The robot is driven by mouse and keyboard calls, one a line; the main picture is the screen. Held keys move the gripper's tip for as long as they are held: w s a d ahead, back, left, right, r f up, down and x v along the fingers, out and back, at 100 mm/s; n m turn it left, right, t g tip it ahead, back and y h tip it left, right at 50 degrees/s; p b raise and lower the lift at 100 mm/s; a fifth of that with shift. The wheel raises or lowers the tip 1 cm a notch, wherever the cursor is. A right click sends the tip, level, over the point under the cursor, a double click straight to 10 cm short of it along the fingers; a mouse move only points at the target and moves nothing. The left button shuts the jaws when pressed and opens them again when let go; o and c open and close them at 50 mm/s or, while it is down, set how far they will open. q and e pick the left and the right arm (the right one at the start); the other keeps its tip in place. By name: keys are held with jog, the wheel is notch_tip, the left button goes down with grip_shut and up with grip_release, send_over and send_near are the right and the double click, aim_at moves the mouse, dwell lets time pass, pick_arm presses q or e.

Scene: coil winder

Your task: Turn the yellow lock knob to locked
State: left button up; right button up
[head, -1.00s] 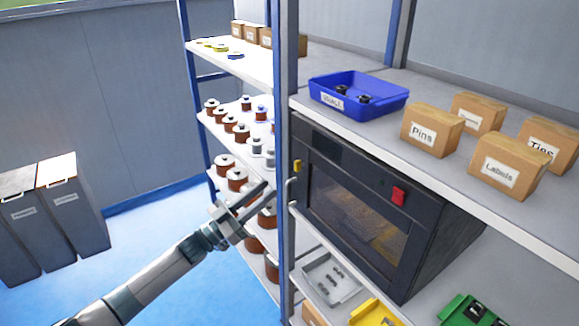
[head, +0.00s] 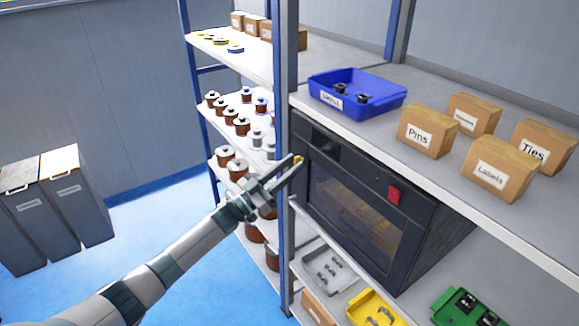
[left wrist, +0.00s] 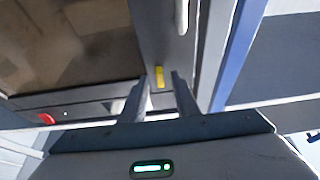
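The yellow lock knob (head: 299,159) is on the left edge of the dark oven-like cabinet (head: 350,232), near the top of its front. My left gripper (head: 296,166) has its fingertips at the knob in the head view. In the left wrist view the knob (left wrist: 159,76) shows as an upright yellow bar between the two open fingers (left wrist: 159,95), just beyond their tips. I cannot tell whether the fingers touch it. The cabinet door with its window looks shut. My right gripper is in neither view.
A blue shelf post (head: 283,120) stands just left of the cabinet. A red switch (head: 394,195) sits at the cabinet's upper right. Above are a blue bin (head: 385,103) and several cartons; a grey tray (head: 335,275) lies below. Shelves of spools (head: 243,126) stand to the left.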

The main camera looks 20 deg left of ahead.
pick_arm(q)
grip_shut()
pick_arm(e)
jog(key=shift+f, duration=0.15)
